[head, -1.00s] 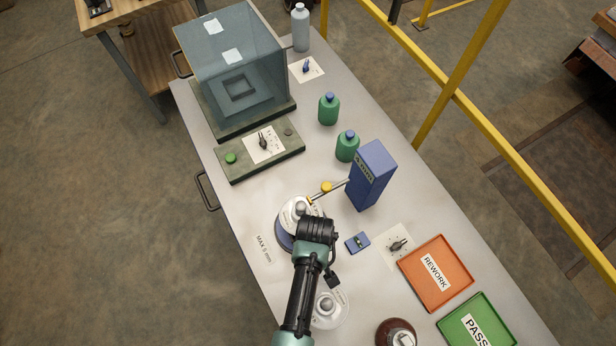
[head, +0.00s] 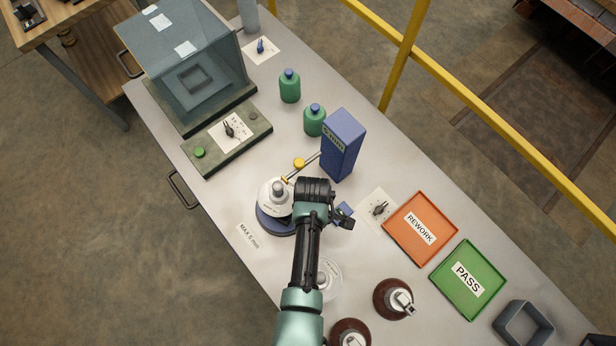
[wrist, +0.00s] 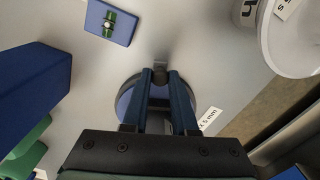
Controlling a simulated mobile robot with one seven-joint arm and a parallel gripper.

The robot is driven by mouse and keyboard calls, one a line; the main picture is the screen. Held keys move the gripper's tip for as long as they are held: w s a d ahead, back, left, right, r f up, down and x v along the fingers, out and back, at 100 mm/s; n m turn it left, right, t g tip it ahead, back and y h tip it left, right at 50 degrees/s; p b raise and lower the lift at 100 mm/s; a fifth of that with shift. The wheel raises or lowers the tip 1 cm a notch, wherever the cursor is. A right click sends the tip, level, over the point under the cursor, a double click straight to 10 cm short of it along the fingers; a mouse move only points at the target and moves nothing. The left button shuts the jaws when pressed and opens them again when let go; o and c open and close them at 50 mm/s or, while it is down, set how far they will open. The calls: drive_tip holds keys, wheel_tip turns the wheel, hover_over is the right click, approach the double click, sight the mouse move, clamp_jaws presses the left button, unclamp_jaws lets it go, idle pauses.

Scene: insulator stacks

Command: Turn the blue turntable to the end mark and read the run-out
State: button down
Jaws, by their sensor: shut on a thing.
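The blue turntable (head: 268,224) stands on the grey table with a white insulator (head: 270,200) on it. Its blue disc (wrist: 126,97) also shows in the wrist view, partly behind my fingers. My gripper (wrist: 160,72) is shut on a small dark grip at the turntable's rim. In the head view my wrist hides the fingertips and the turntable's right side. The blue gauge tower (head: 343,150) stands behind; its rod with a yellow knob (head: 299,163) reaches towards the insulator. The tower's lettering is too small to read surely. I cannot make out the end mark.
A small blue level box (wrist: 109,23) lies near the turntable. Two green bottles (head: 289,87) stand behind. The orange REWORK tray (head: 420,228) and green PASS tray (head: 467,281) lie right. Brown insulators (head: 393,298) stand at the front. A MAX 5 mm label (head: 249,236) lies left.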

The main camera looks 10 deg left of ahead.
drive_tip(key=shift+w+d+n, duration=0.2)
drive_tip(key=shift+w+n, duration=0.55)
drive_tip(key=shift+n, duration=0.25)
drive_tip(key=shift+w, duration=0.1)
drive_tip(key=c, duration=0.7)
unclamp_jaws()
drive_tip(key=shift+r, duration=0.15)
wheel_tip(320, 180, up, 13)
drive_tip(key=shift+b, duration=0.4)
